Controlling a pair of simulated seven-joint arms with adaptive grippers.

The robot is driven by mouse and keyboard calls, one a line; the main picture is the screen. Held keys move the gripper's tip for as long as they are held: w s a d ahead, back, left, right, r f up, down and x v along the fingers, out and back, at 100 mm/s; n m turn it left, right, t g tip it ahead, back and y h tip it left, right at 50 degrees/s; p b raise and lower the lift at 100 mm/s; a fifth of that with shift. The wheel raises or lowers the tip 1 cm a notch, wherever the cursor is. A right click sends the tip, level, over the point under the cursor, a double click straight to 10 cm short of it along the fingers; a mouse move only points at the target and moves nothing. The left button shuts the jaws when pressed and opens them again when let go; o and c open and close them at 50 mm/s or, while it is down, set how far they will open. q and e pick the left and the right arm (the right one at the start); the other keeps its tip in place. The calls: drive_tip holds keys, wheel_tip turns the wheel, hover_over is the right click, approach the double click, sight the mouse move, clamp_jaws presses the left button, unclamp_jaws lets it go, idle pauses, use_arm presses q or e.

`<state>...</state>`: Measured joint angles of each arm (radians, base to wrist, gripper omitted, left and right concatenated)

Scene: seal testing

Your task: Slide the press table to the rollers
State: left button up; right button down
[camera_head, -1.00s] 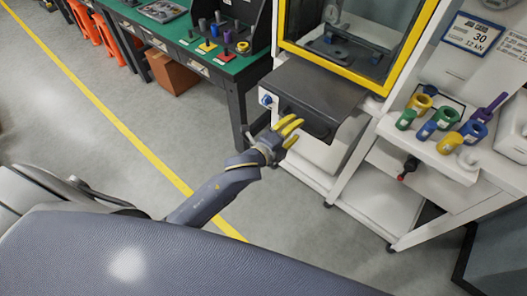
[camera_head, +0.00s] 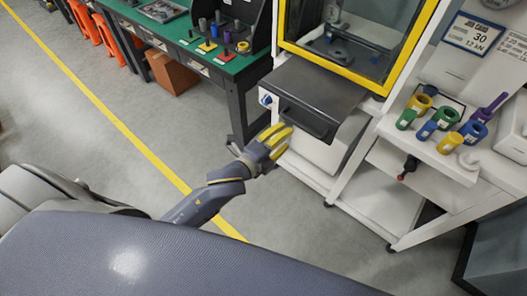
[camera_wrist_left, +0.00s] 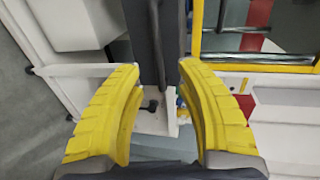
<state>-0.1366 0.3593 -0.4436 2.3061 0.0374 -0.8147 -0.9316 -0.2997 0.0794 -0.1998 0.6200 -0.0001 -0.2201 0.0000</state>
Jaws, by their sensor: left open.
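The press table (camera_head: 318,86) is a dark grey slab sticking out of the front of the press, below its yellow-framed window. A dark bar handle (camera_head: 304,117) runs along its front face. My left gripper (camera_head: 283,132) has yellow fingers and is open and empty, just in front of and below the handle's left end. In the left wrist view the open fingers (camera_wrist_left: 158,68) stand on either side of the dark table front (camera_wrist_left: 143,35) and handle bar (camera_wrist_left: 158,45), apparently short of them. I cannot make out the rollers for certain. My right gripper is not in view.
A blue knob (camera_head: 265,99) sits left of the table. A white shelf (camera_head: 450,165) with several coloured rings stands at the right. A green workbench (camera_head: 205,55) stands at the back left. The grey floor (camera_head: 150,150) before the press is clear.

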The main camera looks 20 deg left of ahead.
sight(304, 130)
use_arm(q)
drive_tip(key=v, duration=0.8)
drive_tip(key=shift+s, duration=0.3)
idle(0.6)
drive_tip(key=shift+a+r, duration=0.1)
drive_tip(key=shift+a, duration=0.05)
idle(0.3)
drive_tip(key=shift+s+d+f+x, duration=0.15)
drive_tip(key=shift+d+x, duration=0.25)
drive_tip(key=shift+x, duration=2.6)
drive_tip(key=shift+s+d+x, duration=0.15)
drive_tip(key=shift+d+x, duration=0.25)
drive_tip(key=shift+x, duration=2.65)
drive_tip(key=shift+s+d+f+x, duration=0.15)
drive_tip(key=shift+d+x, duration=0.25)
drive_tip(key=shift+x, duration=2.6)
drive_tip(key=shift+r, duration=0.1)
drive_tip(key=shift+c, duration=0.4)
clamp_jaws()
